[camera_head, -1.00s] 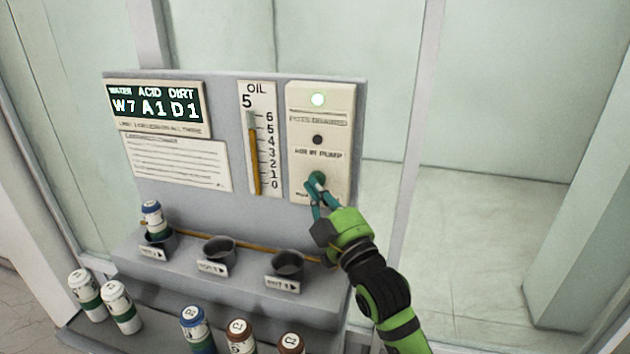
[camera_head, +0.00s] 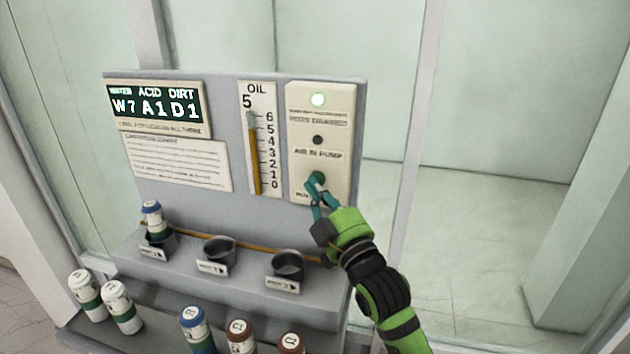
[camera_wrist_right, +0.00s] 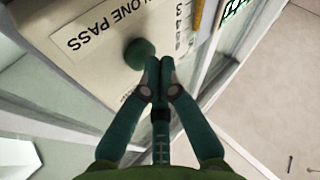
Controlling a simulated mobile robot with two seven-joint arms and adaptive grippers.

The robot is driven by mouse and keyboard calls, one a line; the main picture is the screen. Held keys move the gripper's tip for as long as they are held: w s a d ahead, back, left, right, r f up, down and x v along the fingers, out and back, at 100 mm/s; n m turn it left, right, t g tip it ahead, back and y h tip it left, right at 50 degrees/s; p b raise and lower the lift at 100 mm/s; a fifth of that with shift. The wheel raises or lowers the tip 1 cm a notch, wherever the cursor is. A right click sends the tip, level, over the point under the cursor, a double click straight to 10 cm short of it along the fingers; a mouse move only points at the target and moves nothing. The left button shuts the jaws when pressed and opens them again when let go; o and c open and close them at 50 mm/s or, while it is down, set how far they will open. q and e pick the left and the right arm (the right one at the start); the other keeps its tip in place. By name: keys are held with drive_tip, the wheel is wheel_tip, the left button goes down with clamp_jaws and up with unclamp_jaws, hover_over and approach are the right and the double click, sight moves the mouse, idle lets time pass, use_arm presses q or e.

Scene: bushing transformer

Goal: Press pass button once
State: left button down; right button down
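The pass button is a round green knob (camera_head: 318,177) low on the cream panel at the right of the grey board. In the right wrist view the green button (camera_wrist_right: 139,54) stands beside a label (camera_wrist_right: 95,35) that reads "ONE PASS". My right gripper (camera_head: 315,189) is at the button's lower edge in the head view. In the wrist view the right gripper's fingertips (camera_wrist_right: 160,68) are together with nothing between them, just beside the button. I cannot tell whether they touch it. My left gripper is not in view.
A lit round lamp (camera_head: 318,99) and a dark round spot (camera_head: 317,139) sit above the button. An oil gauge (camera_head: 258,140) and a display (camera_head: 155,104) are to the left. Cups, one holding a bottle (camera_head: 152,217), stand on the shelf below. Several bottles stand in front.

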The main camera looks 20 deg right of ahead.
drive_tip(key=shift+w+d, duration=0.25)
drive_tip(key=shift+w, duration=0.05)
drive_tip(key=shift+s+a, duration=0.1)
drive_tip(key=shift+s, duration=0.05)
drive_tip(key=shift+s+a+p, duration=0.1)
drive_tip(key=shift+s+p, duration=0.05)
drive_tip(key=shift+p, duration=0.2)
drive_tip(key=s+a+p, duration=0.1)
drive_tip(key=s+a, duration=0.2)
drive_tip(key=s, duration=0.2)
drive_tip(key=shift+a+p, duration=0.2)
drive_tip(key=shift+p, duration=0.2)
idle(0.7)
